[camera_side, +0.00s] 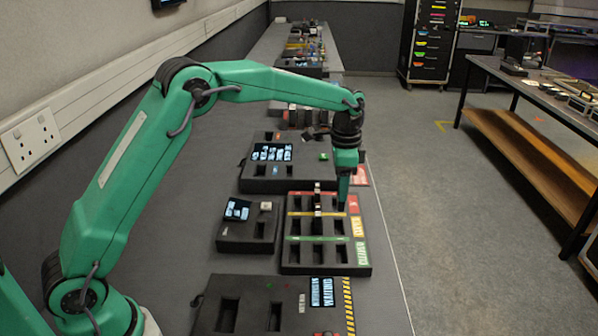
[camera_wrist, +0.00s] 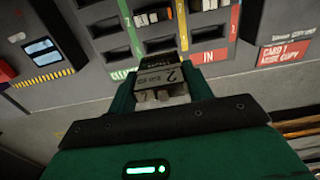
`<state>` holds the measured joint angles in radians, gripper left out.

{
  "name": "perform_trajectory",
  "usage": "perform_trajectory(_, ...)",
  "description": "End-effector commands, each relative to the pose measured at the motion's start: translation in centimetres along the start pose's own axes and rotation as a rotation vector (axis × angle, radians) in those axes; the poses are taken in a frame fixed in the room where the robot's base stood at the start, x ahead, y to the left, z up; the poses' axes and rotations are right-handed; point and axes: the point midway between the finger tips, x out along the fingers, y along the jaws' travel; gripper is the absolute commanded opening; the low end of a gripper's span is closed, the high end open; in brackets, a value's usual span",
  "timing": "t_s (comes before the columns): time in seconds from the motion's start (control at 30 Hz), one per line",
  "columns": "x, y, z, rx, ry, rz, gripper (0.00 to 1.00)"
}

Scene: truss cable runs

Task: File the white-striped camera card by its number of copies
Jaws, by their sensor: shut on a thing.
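My gripper (camera_side: 342,203) points down at the right edge of the sorting tray (camera_side: 288,262), by its red label. In the wrist view my gripper (camera_wrist: 163,92) is shut on a small dark grey card (camera_wrist: 160,72) marked with a 2. Its white stripe cannot be made out, and the jaws hide its lower part. The tray has red, yellow and green bands across rows of dark slots, and it shows in the wrist view too (camera_wrist: 160,46). Another card (camera_side: 317,195) stands upright in a middle slot near the red band.
A small tray with a lit screen (camera_side: 237,210) stands left of the sorting tray. A case with a larger screen (camera_side: 271,152) lies behind it, and another with a striped edge (camera_side: 348,300) in front. A red sign (camera_wrist: 285,52) is at right in the wrist view.

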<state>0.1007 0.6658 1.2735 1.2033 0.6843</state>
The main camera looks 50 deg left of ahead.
Motion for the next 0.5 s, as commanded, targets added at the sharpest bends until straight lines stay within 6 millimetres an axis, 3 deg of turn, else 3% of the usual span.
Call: perform_trajectory(0.5,0.93,-0.07,-0.07,0.0,0.001,0.0,0.24)
